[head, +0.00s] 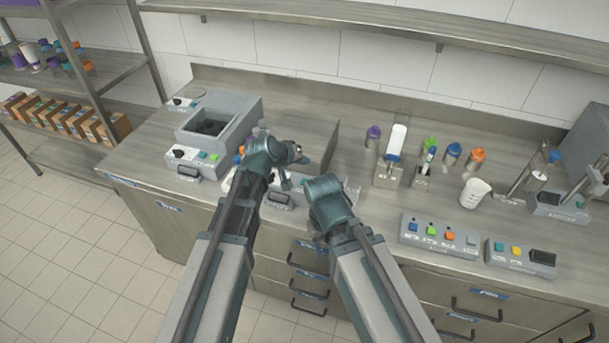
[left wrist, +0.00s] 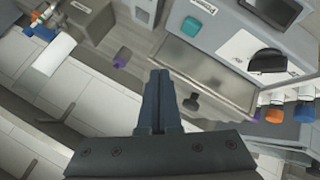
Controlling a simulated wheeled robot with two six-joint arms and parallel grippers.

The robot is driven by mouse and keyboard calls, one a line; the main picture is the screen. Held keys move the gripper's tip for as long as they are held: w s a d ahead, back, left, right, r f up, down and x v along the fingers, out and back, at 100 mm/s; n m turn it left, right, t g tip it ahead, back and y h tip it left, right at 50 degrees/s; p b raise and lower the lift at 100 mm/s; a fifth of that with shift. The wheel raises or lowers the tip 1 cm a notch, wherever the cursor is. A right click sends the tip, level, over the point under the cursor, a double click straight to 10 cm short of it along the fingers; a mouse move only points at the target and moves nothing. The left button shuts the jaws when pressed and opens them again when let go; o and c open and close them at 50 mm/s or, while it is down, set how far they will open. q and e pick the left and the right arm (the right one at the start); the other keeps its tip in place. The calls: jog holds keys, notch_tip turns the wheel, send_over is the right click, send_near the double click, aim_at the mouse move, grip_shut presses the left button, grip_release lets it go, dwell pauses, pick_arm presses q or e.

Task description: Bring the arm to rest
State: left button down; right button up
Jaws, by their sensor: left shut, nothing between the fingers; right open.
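My left gripper (head: 298,156) is over the counter near the grey machine, at the end of the arm from the left. In the left wrist view its dark fingers (left wrist: 160,100) are together with nothing between them. My right gripper (head: 320,234) is lower, at the counter's front edge. It is open, but mostly hidden by its own arm, and its fingertips are not clear.
The grey machine (head: 219,121) stands left on the counter (head: 290,108). Right of the arms are a white cylinder on a stand (head: 396,143), capped containers, a white jug (head: 475,193) and a button box (head: 440,237). Drawers lie below.

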dwell(0.4)
pick_arm(q)
jog(key=s+a+f+m+g+y, duration=0.2)
jog(key=s, duration=0.6)
jog(key=s+a+f+m+g+y, duration=0.1)
jog(key=s+f+g+y, duration=0.1)
jog(key=s, duration=0.7)
jog(key=s+a+f+m+g+y, duration=0.2)
jog(key=s+g, duration=0.1)
jog(key=s, duration=0.5)
jog(key=shift+s+a+f+m+g+y, duration=0.3)
jog(key=shift+s+g+y, duration=0.05)
jog(key=shift+g+y, duration=0.05)
